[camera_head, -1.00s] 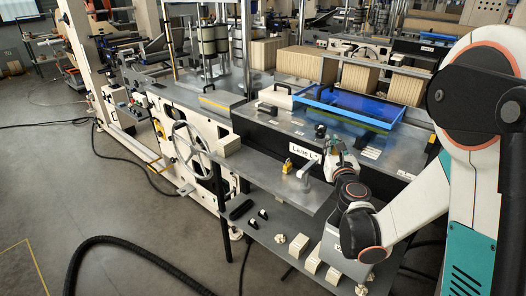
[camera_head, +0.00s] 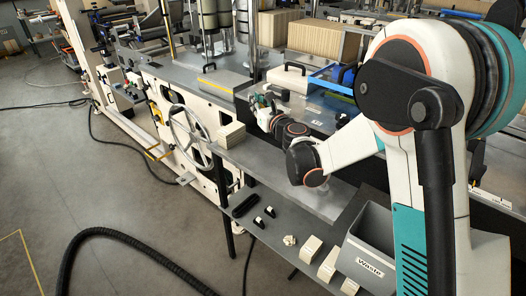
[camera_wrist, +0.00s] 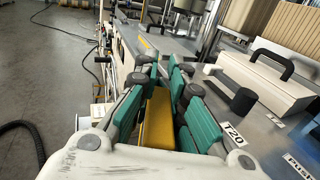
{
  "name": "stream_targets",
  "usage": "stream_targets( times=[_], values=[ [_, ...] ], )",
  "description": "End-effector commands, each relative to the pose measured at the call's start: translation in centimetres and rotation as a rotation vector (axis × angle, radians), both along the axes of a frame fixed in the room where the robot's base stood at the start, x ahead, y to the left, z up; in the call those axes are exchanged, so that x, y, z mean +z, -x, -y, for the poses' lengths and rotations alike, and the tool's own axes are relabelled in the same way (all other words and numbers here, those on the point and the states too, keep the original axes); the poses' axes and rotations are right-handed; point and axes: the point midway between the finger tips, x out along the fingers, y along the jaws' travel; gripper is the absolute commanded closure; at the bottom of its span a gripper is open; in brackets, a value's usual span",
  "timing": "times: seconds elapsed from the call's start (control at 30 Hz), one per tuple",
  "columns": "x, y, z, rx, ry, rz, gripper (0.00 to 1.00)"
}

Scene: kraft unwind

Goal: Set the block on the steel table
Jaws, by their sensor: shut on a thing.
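My gripper (camera_head: 262,108) is out over the machine bed, left of the white case with a black handle. In the wrist view its teal fingers (camera_wrist: 168,108) are closed around a yellow-ochre block (camera_wrist: 160,118). The block lies lengthwise between the fingers, its sides partly covered by them. I cannot make out the block in the head view. The grey steel table (camera_head: 262,168) runs along the front of the machine, below my forearm. A pale stacked block (camera_head: 231,135) sits at its left end. My arm hides part of the tabletop.
The white case (camera_head: 284,80) and a blue tray (camera_head: 332,80) stand on the bed. A handwheel (camera_head: 188,135) is left of the table. The lower shelf holds black parts, cream blocks (camera_head: 311,250) and a grey bin (camera_head: 368,247). A black hose (camera_head: 130,237) lies on the floor.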

Motion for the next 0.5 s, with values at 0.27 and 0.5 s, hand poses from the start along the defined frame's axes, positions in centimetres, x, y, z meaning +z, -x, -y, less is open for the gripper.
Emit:
stream_targets(
  times=[0.27,0.5],
  values=[
    [-7.5,0.0,0.0,-0.001,0.0,0.0,1.0],
    [-11.2,0.0,0.1,-0.002,0.0,0.0,1.0]
  ],
)
